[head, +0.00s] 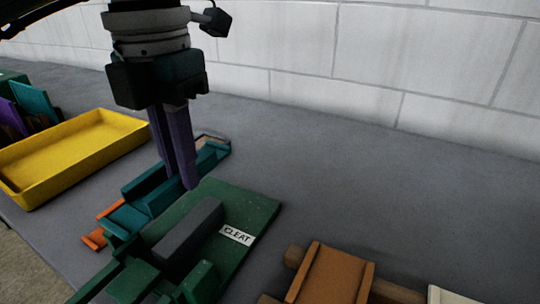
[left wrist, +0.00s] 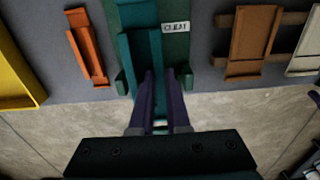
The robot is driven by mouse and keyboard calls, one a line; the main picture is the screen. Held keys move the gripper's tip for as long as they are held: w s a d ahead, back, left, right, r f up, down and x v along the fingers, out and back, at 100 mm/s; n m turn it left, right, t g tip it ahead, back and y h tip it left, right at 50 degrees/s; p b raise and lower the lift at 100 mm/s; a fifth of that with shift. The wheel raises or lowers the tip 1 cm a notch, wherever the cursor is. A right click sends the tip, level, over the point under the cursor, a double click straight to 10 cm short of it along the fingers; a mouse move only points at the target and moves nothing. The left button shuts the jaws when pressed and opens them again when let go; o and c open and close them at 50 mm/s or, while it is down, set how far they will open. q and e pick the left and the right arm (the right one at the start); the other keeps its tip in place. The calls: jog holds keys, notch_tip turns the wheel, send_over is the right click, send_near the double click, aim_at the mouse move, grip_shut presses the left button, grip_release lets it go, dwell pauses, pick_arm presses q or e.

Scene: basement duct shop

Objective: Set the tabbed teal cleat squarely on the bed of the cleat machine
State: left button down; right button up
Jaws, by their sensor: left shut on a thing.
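The teal cleat (head: 207,158) is a long channel-shaped strip; it also shows in the left wrist view (left wrist: 140,50). My left gripper (head: 186,183), with purple fingers pointing down, is shut on it. The fingers hide part of the cleat. The green cleat machine (head: 262,208) has a white CLEAT label and a dark grey bar (head: 190,230). In the left wrist view the cleat overlaps the left part of the machine (left wrist: 182,45), roughly in line with it. I cannot tell whether it touches the bed. My right gripper is not in view.
An orange strip (left wrist: 88,45) lies left of the machine. A yellow tray (head: 75,150) and upright purple and teal pieces (head: 34,100) stand farther left. A brown channel piece (head: 333,275) on wooden bars and a cream piece (head: 455,296) are at right. The back right bench is clear.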

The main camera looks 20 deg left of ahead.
pick_arm(q)
notch_tip(320, 180, down, 7)
jog(key=shift+f, duration=0.1)
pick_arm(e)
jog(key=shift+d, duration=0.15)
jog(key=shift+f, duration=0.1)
pick_arm(q)
jog(key=shift+f, duration=0.15)
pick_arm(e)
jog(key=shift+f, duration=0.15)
pick_arm(q)
jog(key=c, duration=0.9)
grip_release()
